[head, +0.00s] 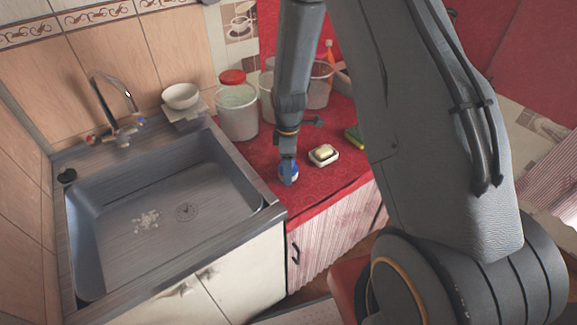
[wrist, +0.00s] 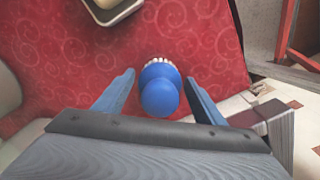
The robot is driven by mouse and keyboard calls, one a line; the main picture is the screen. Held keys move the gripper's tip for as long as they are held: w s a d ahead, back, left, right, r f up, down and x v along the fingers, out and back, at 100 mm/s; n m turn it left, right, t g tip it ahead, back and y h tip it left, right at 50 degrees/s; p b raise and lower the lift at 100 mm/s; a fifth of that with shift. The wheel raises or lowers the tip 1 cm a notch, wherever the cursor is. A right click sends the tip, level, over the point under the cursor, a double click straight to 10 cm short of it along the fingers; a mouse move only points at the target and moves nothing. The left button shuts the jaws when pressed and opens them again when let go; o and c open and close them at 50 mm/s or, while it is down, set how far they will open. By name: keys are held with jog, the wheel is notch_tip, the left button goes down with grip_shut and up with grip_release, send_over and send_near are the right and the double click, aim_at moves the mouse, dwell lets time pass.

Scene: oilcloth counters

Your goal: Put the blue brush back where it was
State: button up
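The blue brush (wrist: 160,91) has a round blue knob and a rim of white bristles, and it is on the red oilcloth (wrist: 65,60) near the counter's front edge. In the head view the brush (head: 288,174) is just below the end of my arm, right of the sink. My gripper (wrist: 160,77) points down with one finger on each side of the brush. A gap shows between each finger and the knob, so it is open around the brush. The fingertips also show in the head view (head: 288,160), where they partly cover the brush.
A white soap dish (head: 323,156) with yellow soap stands right of the brush. A yellow-green sponge (head: 354,137) lies farther right.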

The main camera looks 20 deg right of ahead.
jog(key=shift+r, duration=0.1)
notch_tip(320, 180, up, 12)
jog(key=b, duration=0.3)
jog(key=shift+f, duration=0.2)
jog(key=shift+s+r, duration=0.25)
jog(key=shift+r, duration=0.2)
jog(key=s+r+m, duration=0.2)
jog(key=s+m, duration=0.5)
jog(key=s, duration=0.1)
jog(key=s+r+m+t, duration=0.1)
jog(key=s+r+m, duration=0.2)
jog(key=s+m, duration=0.4)
jog(key=shift+s+r+t, duration=0.2)
jog(key=shift+s+t, duration=0.1)
jog(key=shift+s, duration=0.6)
jog(key=shift+f+b, duration=0.25)
jog(key=shift+b, duration=0.2)
